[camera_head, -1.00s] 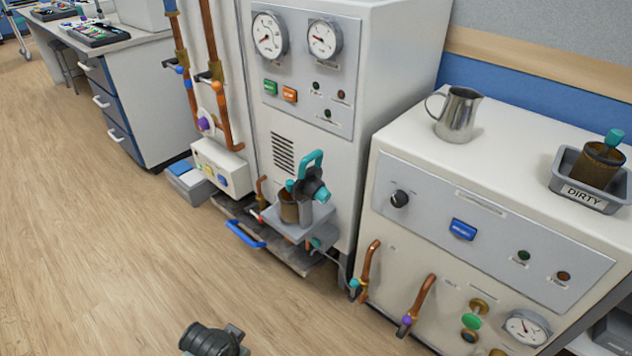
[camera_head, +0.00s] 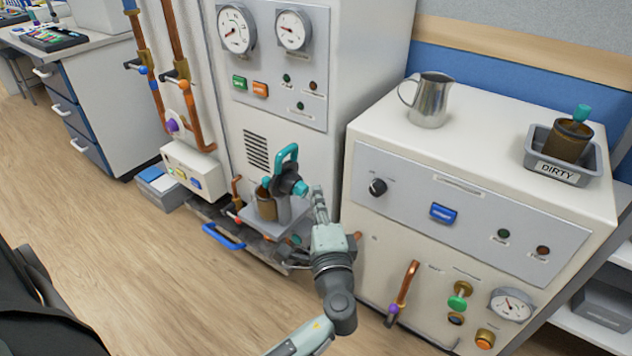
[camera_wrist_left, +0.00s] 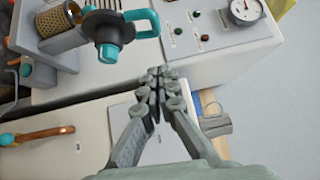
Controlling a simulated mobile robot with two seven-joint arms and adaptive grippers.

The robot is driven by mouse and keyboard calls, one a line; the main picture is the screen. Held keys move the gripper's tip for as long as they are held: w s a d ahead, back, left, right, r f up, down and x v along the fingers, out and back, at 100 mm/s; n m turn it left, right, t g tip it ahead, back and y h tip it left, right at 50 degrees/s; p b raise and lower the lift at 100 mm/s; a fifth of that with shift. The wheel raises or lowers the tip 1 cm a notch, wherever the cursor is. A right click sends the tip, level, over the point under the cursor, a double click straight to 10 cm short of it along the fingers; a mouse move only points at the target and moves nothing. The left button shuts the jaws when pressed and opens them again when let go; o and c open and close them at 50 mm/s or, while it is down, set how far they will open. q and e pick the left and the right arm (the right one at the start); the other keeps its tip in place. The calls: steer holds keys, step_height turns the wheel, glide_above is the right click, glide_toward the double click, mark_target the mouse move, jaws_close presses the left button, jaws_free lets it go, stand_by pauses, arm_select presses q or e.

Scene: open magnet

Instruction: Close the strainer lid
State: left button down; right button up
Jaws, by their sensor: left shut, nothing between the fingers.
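The strainer (camera_head: 284,212) stands on a small grey shelf on the front of the tall white cabinet, with a brown mesh filter (camera_head: 265,203) visible at its top. Its dark lid (camera_head: 290,183), with a teal handle loop (camera_head: 287,153) and teal end piece, stands raised. The wrist view shows the lid (camera_wrist_left: 103,25) and the mesh filter (camera_wrist_left: 58,27) apart at upper left. My left gripper (camera_head: 318,190) is just right of the lid, shut and empty; its fingertips (camera_wrist_left: 158,72) show no clear contact with the lid or handle. My right gripper is not in view.
The low white cabinet (camera_head: 365,255) stands close to the right of my left gripper, with a copper pipe handle (camera_head: 405,288) on its front. A metal jug (camera_head: 428,100) and a grey DIRTY tray (camera_head: 556,173) are on top. The wooden floor at left is open.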

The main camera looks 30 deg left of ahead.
mark_target(293, 150)
arm_select(q)
steer(key=x, duration=0.3)
steer(key=s+a+p+x, duration=0.1)
steer(key=x, duration=0.3)
steer(key=a+x, duration=0.1)
steer(key=x, duration=0.3)
steer(key=shift+s+r+p, duration=0.1)
steer(key=shift+s+p, duration=0.1)
steer(key=shift+p, duration=0.15)
steer(key=shift+a, duration=0.4)
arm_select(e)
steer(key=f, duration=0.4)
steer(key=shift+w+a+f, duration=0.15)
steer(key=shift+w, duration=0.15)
arm_select(q)
steer(key=shift+w, duration=0.1)
